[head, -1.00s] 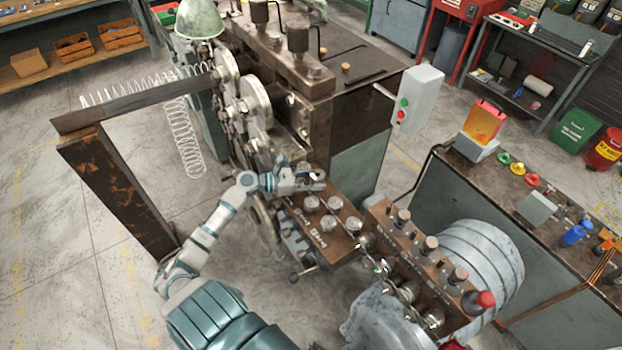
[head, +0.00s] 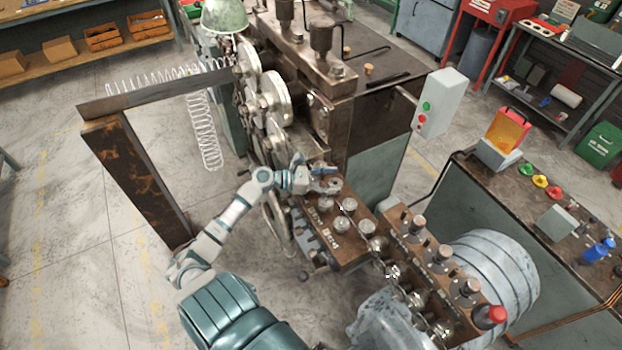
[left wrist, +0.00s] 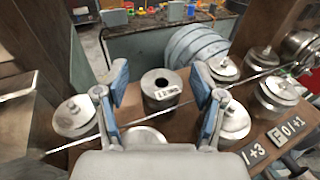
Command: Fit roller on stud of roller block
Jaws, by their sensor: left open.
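The brown roller block (head: 348,254) stands in front of the coiling machine, with several metal rollers on its top. In the left wrist view, a short steel roller (left wrist: 162,92) with a dark open bore and a small marked label stands upright between and just beyond my fingertips. I cannot tell whether a stud is inside its bore. My left gripper (head: 326,184) is over the far left end of the block. In the left wrist view the left gripper (left wrist: 160,80) is open, one blue-padded finger on each side of the roller, with visible gaps. My right gripper is out of view.
Capped rollers (left wrist: 75,116) stand close on both sides of my fingers. A thin wire (left wrist: 262,75) crosses the block. The machine's wheels (head: 272,92) rise behind the left gripper. A second block with posts (head: 440,262) is at the right.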

